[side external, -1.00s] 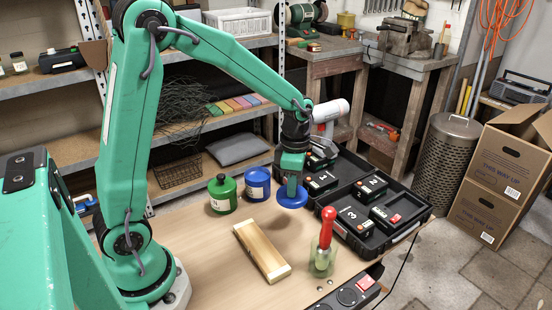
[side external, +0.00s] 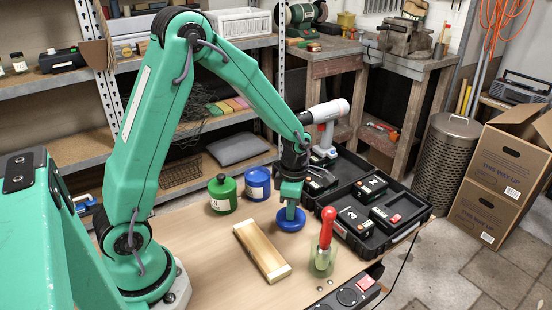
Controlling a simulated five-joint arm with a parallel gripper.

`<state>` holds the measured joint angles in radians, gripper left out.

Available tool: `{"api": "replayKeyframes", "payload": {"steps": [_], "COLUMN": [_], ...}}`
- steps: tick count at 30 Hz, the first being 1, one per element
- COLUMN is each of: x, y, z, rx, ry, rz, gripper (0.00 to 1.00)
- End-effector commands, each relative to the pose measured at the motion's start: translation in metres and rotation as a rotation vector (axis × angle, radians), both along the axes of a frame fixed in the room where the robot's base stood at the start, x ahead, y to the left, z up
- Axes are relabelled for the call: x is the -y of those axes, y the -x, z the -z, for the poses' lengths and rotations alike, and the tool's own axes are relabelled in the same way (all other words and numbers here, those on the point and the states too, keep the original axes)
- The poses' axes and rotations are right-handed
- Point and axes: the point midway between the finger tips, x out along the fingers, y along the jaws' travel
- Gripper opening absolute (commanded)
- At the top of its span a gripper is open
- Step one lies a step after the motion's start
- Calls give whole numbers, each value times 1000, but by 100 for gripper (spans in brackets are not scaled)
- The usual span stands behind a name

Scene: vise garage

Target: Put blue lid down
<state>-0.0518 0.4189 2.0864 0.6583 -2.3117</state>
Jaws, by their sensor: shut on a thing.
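The blue lid (side external: 290,220) is a flat round disc on the right part of the wooden workbench, between the blue jar and the black case. My gripper (side external: 290,207) points straight down over it and is shut on the lid's middle. The lid is level and low, at or very near the bench top; I cannot tell whether it touches. The fingertips are small and partly hidden. The blue jar (side external: 257,185) stands upright behind and left of the lid, with a pale label.
A green jar (side external: 222,196) stands left of the blue one. A wooden block (side external: 262,252) lies in front. A red-handled tool (side external: 326,238) stands in a clear greenish holder front right. The open black case (side external: 362,240) with battery packs and a white drill (side external: 327,118) is close on the right.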

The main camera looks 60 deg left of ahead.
Motion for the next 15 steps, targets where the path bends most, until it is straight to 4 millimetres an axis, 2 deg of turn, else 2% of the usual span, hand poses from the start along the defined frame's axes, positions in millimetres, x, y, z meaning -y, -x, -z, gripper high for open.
{"api": "replayKeyframes", "payload": {"steps": [6,15], "x": [0,0], "y": [0,0], "z": [19,20], "rx": [-1,0], "ry": [0,0], "rz": [0,0], "gripper": [0,0]}}
